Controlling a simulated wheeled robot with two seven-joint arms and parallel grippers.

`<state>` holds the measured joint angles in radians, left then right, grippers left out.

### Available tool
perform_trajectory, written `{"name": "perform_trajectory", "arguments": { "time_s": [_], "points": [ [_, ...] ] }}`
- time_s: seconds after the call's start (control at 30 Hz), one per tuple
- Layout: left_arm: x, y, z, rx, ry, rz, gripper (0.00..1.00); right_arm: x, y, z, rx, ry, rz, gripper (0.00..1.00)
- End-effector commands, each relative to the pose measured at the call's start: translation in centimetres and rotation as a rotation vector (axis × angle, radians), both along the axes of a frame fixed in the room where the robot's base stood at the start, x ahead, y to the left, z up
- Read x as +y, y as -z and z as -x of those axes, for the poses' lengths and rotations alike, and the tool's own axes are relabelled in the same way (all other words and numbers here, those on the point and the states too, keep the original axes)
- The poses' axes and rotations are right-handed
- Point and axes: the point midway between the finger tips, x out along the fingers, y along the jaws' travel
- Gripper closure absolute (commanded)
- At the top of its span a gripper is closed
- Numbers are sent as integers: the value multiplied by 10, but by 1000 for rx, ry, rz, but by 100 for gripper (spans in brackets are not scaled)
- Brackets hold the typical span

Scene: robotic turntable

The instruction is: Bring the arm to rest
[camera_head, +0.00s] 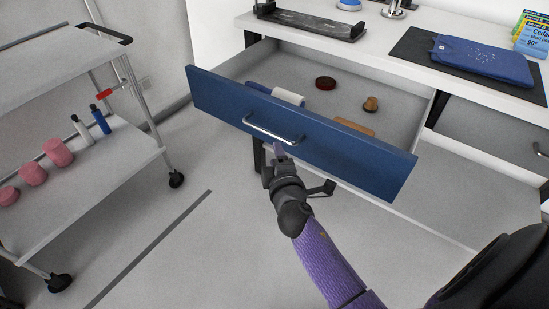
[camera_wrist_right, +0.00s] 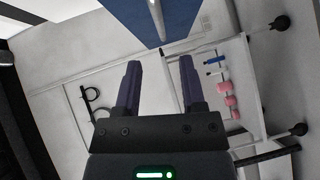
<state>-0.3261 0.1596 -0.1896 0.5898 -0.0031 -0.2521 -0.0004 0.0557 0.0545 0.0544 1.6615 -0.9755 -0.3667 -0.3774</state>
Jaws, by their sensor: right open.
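My right gripper (camera_head: 277,153) is in front of the open blue drawer (camera_head: 335,158), close below its metal handle (camera_head: 270,130) in the head view. In the right wrist view my right gripper (camera_wrist_right: 158,85) has its two purple fingers apart with nothing between them. The blue drawer front (camera_wrist_right: 150,22) and part of its handle (camera_wrist_right: 158,15) show beyond the fingertips. The purple right arm (camera_head: 325,255) reaches up from the bottom of the head view. My left gripper is not in view.
The drawer holds a dark red round item (camera_head: 325,83), a small brown knob-like item (camera_head: 371,104) and a white roll (camera_head: 288,97). A white cart (camera_head: 120,165) with pink cylinders (camera_head: 60,152) and two bottles stands at left. Grey floor (camera_head: 190,250) between is clear.

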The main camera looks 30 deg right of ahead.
Motion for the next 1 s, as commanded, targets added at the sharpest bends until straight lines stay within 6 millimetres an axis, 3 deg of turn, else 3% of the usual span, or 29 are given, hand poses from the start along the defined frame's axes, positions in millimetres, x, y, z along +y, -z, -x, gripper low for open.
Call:
{"name": "perform_trajectory", "arguments": {
  "time_s": [0.27, 0.37, 0.43, 0.5, 0.57, 0.6, 0.67, 0.7, 0.83, 0.9, 1.0],
  "points": [
    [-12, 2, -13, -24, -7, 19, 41, 1, 4, 1, 10, -2, -10, 48],
    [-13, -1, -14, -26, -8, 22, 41, 9, 45, 14, 105, -17, -102, 48],
    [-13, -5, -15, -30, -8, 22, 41, 19, 101, 42, 240, -17, -237, 48],
    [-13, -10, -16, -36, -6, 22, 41, 29, 161, 87, 397, 15, -396, 48],
    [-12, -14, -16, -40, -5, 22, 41, 36, 205, 135, 526, 70, -521, 48],
    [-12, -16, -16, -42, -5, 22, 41, 39, 230, 170, 608, 120, -598, 48],
    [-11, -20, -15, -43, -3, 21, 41, 42, 261, 227, 727, 214, -702, 48],
    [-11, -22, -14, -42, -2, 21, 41, 43, 276, 266, 796, 285, -761, 48],
    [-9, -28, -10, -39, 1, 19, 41, 40, 300, 377, 963, 524, -889, 48],
    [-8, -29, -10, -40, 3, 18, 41, 38, 302, 418, 1012, 625, -923, 48],
    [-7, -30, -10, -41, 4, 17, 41, 34, 301, 452, 1047, 713, -944, 48]
  ]
}}
